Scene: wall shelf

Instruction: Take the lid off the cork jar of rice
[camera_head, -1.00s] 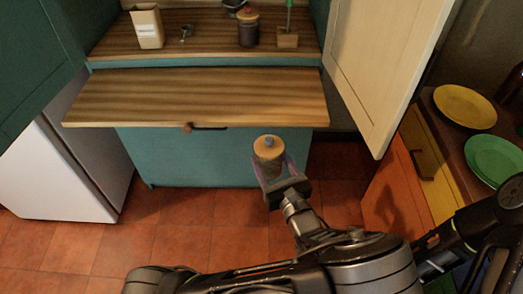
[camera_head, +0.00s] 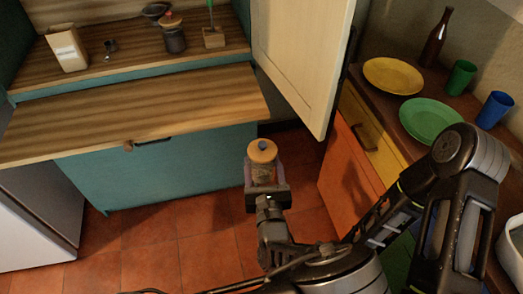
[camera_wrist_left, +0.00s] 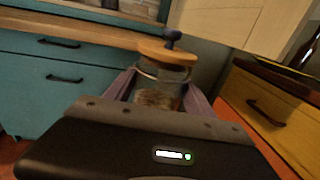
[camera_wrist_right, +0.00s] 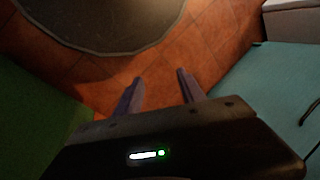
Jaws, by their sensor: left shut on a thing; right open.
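A cork-lidded glass jar (camera_head: 262,172) is held upright by my left gripper (camera_head: 264,184), out in front of the cabinet above the floor. In the left wrist view the jar (camera_wrist_left: 157,96) stands between the two fingers, with pale contents low in the glass. Its cork lid (camera_wrist_left: 168,54) with a dark blue knob is on top. My right gripper (camera_wrist_right: 157,90) is open and empty in the right wrist view, over red floor tiles. In the head view a dark arm of mine stands at the right; its fingertips are hidden there.
A wooden worktop (camera_head: 130,110) lies left, with a shelf holding a dark lidded jar (camera_head: 172,38), carton (camera_head: 66,46) and utensil block (camera_head: 213,37). A cream door (camera_head: 302,60) hangs open. The right counter bears a yellow plate (camera_head: 394,75), green plate (camera_head: 431,120) and cups.

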